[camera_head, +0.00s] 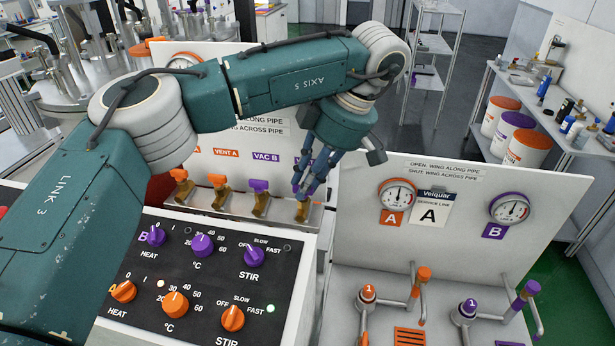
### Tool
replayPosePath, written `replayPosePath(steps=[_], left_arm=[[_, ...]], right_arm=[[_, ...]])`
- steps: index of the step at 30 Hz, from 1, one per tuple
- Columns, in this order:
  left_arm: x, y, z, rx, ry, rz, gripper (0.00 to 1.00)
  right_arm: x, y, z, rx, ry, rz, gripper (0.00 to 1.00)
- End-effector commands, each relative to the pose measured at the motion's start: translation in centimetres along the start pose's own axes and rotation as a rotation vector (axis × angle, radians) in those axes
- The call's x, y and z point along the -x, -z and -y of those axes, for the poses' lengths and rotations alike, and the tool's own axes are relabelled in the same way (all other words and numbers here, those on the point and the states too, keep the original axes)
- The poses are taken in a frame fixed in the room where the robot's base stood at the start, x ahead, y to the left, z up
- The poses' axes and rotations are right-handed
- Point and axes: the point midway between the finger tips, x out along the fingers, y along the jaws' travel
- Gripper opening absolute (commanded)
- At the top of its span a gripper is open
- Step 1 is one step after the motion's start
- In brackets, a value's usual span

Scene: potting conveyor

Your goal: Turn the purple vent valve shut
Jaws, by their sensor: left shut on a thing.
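My left gripper (304,186) reaches down from my left arm to the rightmost valve in a row on the back panel. It is shut on the purple vent valve, whose brass body (302,211) shows below the fingertips. The valve's purple wing is mostly hidden between the fingers, so I cannot tell its angle to the pipe. Its label is largely covered by the gripper. To its left stands the purple VAC B valve (259,186). My right gripper is not in view.
Orange valves (218,180) stand farther left in the row. A black control panel (200,265) with orange and purple knobs lies in front. At right, a white service board (440,230) carries two gauges, with taps (368,293) below it.

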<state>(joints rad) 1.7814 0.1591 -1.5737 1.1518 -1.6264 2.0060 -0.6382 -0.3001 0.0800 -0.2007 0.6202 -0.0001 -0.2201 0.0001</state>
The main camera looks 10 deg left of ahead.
Motion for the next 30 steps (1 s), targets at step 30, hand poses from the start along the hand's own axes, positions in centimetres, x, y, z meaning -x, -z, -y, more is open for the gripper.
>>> replayPosePath(steps=[30], left_arm=[[1.5, 0.0, 0.0, 0.008, 0.003, -0.002, 0.36]], right_arm=[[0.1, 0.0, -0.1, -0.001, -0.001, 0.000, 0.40]])
